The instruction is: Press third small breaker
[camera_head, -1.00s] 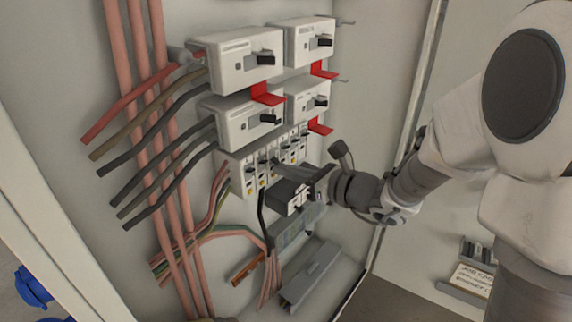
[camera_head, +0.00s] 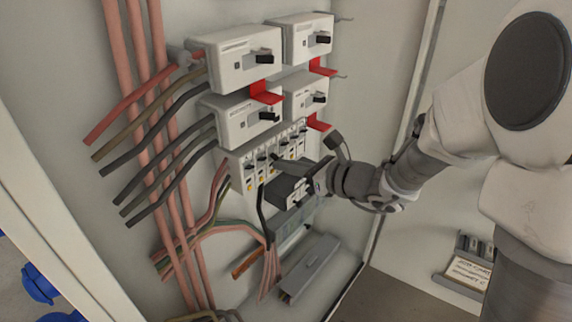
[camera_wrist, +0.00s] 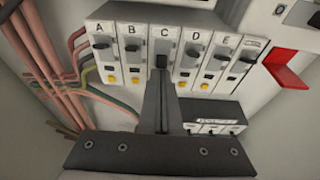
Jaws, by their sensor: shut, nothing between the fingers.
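A row of small white breakers (camera_head: 250,170) with black toggles runs under the large breakers in the head view. In the wrist view they carry letters: A (camera_wrist: 103,50), B (camera_wrist: 132,50), C (camera_wrist: 165,38), D (camera_wrist: 190,55) and E (camera_wrist: 222,60). The third, C, lies straight ahead of my gripper (camera_wrist: 160,75). My gripper is shut, and its fingertips overlap C's lower front in the wrist view, hiding its lower part and button. Whether they touch is unclear. In the head view my gripper (camera_head: 277,160) reaches the row from the right.
Large breakers (camera_head: 240,58) with black handles and red tabs (camera_head: 265,92) stand above the row. Thick pink cables (camera_head: 135,60) run down the left. A dark box (camera_wrist: 214,120) sits below the row, close to my gripper. A grey trough (camera_head: 310,268) lies lower.

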